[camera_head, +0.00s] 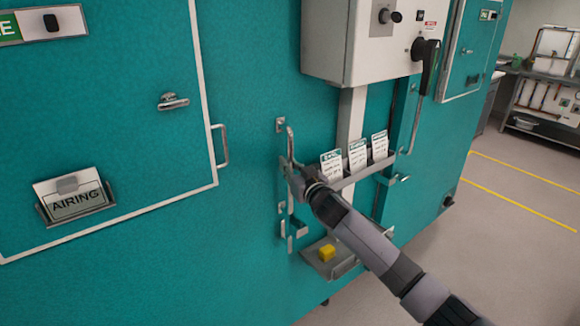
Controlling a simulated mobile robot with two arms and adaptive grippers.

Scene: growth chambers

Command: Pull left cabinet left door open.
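A teal cabinet door (120,60) with a white outline fills the left of the head view and looks flush with the cabinet front. It has a silver latch handle (172,102), and a grey pull handle (223,147) stands at its right edge. I cannot tell whether this is the door the task names. My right gripper (294,172) is to the right of this door, close to the teal front beside a thin upright metal part (290,143). Its fingers are small and partly hidden, so I cannot tell whether they are open or touch that part. My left gripper is not in view.
A white control box (350,40) with a dark lever (425,65) hangs above my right arm. An AIRING sign (75,203) is at left. Floor (500,240) is clear at right.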

